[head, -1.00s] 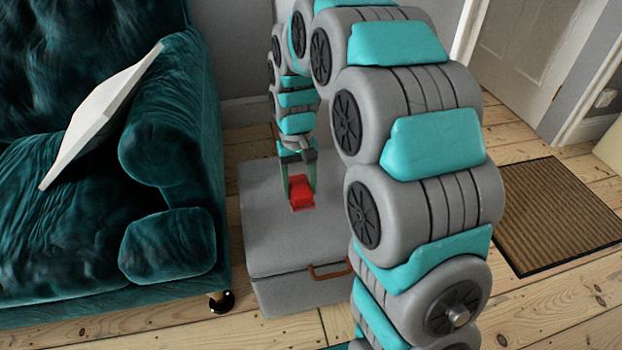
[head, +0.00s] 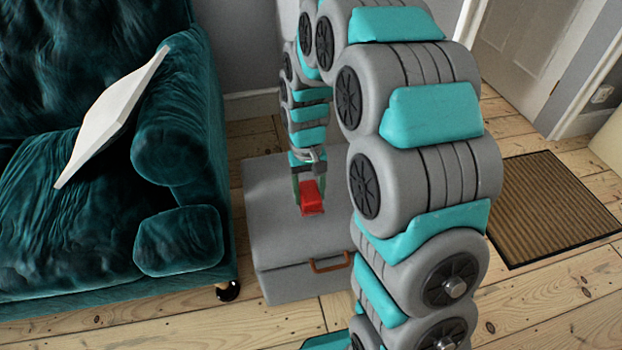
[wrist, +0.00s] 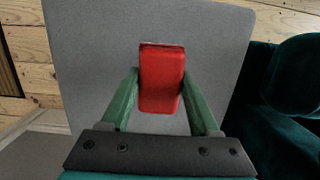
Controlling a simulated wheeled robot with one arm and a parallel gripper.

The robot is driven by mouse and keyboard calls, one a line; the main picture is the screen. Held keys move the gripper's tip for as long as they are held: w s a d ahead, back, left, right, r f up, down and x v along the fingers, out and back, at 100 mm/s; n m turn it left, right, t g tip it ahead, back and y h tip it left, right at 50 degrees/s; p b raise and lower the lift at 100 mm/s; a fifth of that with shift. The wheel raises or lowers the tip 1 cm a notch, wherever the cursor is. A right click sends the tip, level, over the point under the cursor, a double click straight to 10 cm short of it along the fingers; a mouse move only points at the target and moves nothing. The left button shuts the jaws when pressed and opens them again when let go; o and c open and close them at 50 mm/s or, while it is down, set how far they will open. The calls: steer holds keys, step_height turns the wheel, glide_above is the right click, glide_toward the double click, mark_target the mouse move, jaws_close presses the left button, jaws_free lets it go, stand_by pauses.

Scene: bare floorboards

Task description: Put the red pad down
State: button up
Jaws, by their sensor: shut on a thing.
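The red pad (head: 311,197) is between the fingers of my gripper (head: 310,190), over the top of a grey box. In the wrist view the red pad (wrist: 161,80) stands between the two green fingertips of my gripper (wrist: 161,82), which press on its sides. My gripper is shut on it and points down. The grey box (head: 275,225) has a flat, otherwise empty top and a brown handle (head: 331,263) on its front. I cannot tell whether the pad touches the box top.
A dark green velvet sofa (head: 180,241) stands close on the left of the box, with a white panel (head: 110,115) leaning on its seat and arm. A brown doormat (head: 553,205) lies on the floorboards at right. Bare floor (head: 540,310) shows at front right.

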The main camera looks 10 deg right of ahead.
mark_target(311, 181)
steer(key=w, duration=0.2)
steer(key=w+d, duration=0.1)
steer(key=w, duration=0.2)
steer(key=w+d, duration=0.1)
steer(key=w, duration=0.1)
steer(key=shift+w+d+f, duration=0.1)
steer(key=shift+w+f, duration=0.05)
steer(key=shift+f, duration=0.2)
steer(key=shift+f+p, duration=0.35)
steer(key=shift+f, duration=1.45)
steer(key=shift+f, duration=0.15)
steer(key=o, duration=1.3)
